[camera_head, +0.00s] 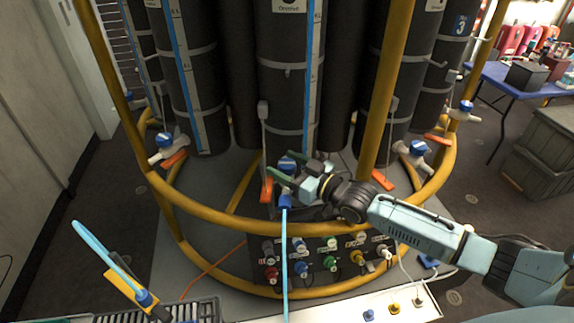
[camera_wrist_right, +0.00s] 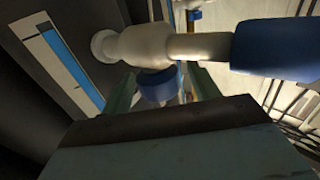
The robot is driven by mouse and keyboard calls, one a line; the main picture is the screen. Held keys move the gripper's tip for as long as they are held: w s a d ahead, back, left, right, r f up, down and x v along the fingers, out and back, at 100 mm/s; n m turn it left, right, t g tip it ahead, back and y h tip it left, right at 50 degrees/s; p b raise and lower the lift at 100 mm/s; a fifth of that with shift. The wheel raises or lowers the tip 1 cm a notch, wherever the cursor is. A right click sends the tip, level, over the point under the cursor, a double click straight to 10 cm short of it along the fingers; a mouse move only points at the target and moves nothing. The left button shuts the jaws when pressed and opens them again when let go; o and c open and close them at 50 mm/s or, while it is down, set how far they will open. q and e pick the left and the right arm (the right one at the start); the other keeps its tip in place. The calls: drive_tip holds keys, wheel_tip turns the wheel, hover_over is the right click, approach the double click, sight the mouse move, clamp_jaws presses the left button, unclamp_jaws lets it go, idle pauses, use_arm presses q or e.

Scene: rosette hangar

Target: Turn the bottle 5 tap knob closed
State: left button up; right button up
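The middle dark bottle (camera_head: 285,75) has a blue-striped scale and a cut-off label; I cannot read its number for certain. Its tap has a blue knob (camera_head: 287,162), partly hidden by my right gripper (camera_head: 296,171). In the right wrist view, the blue knob (camera_wrist_right: 157,88) sits under the white tap body (camera_wrist_right: 142,44), between the green fingers of the right gripper (camera_wrist_right: 162,92). The fingers stand apart with a visible gap beside the knob, so the gripper looks open. A blue connector (camera_head: 285,201) with a light blue hose hangs from this tap. My left gripper is not in view.
A yellow tubular frame (camera_head: 250,222) rings the bottles, with an upright (camera_head: 385,90) right of my gripper. Other blue-knobbed taps stand left (camera_head: 165,142) and right (camera_head: 416,149). A fittings panel (camera_head: 325,262) lies below. A blue table (camera_head: 520,82) and crates (camera_head: 540,150) stand right.

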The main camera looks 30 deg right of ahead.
drive_tip(key=v, duration=1.3)
drive_tip(key=shift+s, duration=0.2)
drive_tip(key=shift+d, duration=0.15)
